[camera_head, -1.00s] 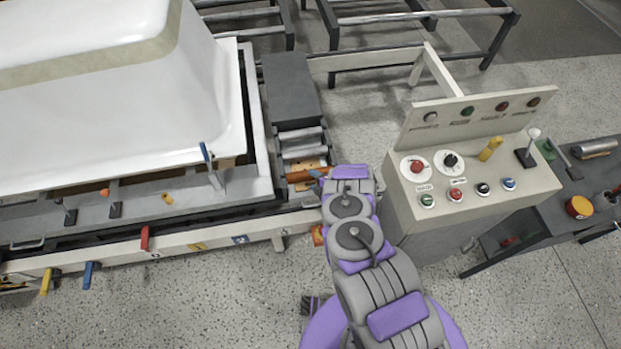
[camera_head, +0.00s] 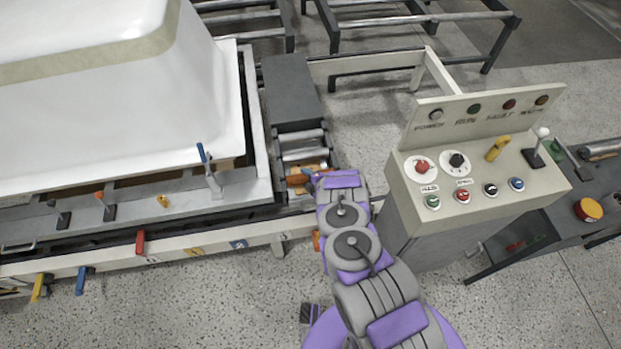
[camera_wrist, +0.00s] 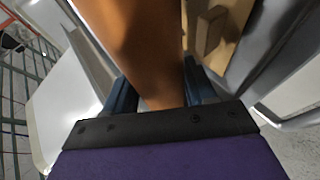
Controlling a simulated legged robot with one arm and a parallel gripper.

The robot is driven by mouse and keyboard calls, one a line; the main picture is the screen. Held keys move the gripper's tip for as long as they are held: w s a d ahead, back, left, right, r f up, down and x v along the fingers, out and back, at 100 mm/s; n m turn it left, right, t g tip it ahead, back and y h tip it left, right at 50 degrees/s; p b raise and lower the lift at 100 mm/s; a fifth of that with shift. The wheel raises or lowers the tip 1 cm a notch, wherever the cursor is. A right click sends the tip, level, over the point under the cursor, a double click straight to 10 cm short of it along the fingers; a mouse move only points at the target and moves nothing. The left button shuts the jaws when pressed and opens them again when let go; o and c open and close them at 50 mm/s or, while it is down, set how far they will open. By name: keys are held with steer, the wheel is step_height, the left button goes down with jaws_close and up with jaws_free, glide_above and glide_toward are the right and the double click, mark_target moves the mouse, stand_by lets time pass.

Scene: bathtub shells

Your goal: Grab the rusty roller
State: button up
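The rusty roller (camera_head: 297,180) is a short orange-brown cylinder. It lies at the front end of the row of metal rollers, just right of the bathtub mould's frame. My gripper (camera_head: 311,182) is at its right end, and my arm's purple wrist hides part of the roller. In the wrist view the roller (camera_wrist: 140,45) looms large and brown, running between the two dark blue fingers of my gripper (camera_wrist: 160,92). The fingers stand apart, one on each side of it. Firm contact is not visible.
Silver rollers (camera_head: 302,145) and a dark grey block (camera_head: 291,92) lie just behind. A white tub shell (camera_head: 100,110) stands at left. A control console (camera_head: 470,180) with buttons stands close at right. Bare speckled floor (camera_head: 200,300) is in front.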

steer(key=shift+f, duration=0.1)
steer(key=c, duration=0.9)
steer(key=shift+o, duration=0.2)
